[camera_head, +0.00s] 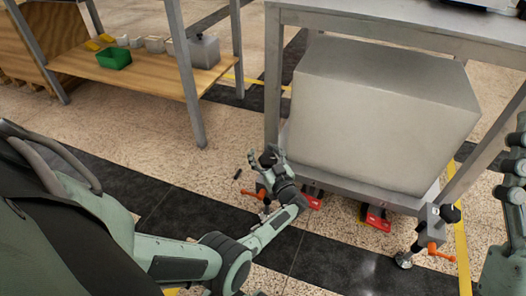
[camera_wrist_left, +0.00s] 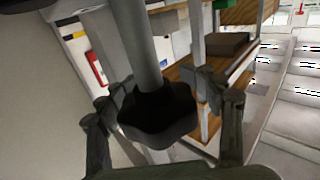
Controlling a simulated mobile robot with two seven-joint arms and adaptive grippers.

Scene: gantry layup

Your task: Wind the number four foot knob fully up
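A black lobed foot knob (camera_wrist_left: 158,118) on a grey shaft fills the middle of the left wrist view. In the head view the dark knob (camera_head: 267,158) is partly hidden by my left gripper (camera_head: 265,157) at the left front leg of the grey frame. My left gripper (camera_wrist_left: 163,90) has its fingers spread, one on each side of the knob. I cannot tell whether they touch it. No number shows on the knob. An orange lever (camera_head: 262,193) is beside this foot. My right gripper is out of view; my right arm shows at the right edge.
A large grey block (camera_head: 385,110) sits on the frame's lower shelf. Another black knob (camera_head: 451,213) and orange lever (camera_head: 438,252) are at the right front foot. Red parts (camera_head: 376,218) lie under the front edge. A wooden shelf (camera_head: 140,72) with bins stands at the back left.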

